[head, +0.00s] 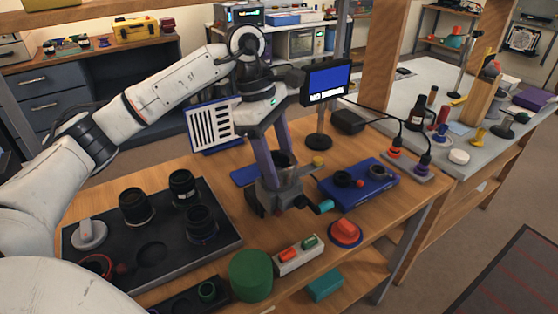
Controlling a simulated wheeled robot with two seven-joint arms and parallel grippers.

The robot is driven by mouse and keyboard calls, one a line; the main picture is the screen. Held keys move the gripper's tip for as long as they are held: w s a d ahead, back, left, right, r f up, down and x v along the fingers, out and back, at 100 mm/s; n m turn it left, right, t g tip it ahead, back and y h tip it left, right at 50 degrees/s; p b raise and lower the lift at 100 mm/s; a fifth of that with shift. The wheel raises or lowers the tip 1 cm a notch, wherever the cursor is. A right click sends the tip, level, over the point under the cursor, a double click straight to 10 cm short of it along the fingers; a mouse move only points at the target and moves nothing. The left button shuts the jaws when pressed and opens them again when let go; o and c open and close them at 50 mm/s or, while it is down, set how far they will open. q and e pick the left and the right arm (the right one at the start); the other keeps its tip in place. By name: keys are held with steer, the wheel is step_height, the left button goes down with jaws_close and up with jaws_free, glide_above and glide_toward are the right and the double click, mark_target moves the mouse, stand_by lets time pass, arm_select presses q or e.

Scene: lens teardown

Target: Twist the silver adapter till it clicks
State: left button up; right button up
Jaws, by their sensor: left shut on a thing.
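A grey clamp (282,196) with a teal-ended handle (325,205) stands on the wooden bench. A ring-shaped piece (283,161), dark inside with a greyish rim, sits upright at its top; it looks like the silver adapter, though its colour is hard to tell. My left gripper (273,172) reaches down from above, its purple fingers on either side of this piece and shut on it. The fingers hide part of its rim and what lies beneath. My right gripper is not in view.
A black tray (150,282) at left holds several dark lens parts and a silver disc with a knob (88,234). A green cylinder (250,275), a two-button box (299,255) and a red button (345,233) stand in front. A blue tray (372,193) lies right; a small screen (327,82) stands behind.

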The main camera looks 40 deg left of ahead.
arm_select(q)
steer(key=o, duration=1.5)
steer(key=v, duration=1)
steer(key=shift+r, duration=0.2)
steer(key=shift+f, duration=0.1)
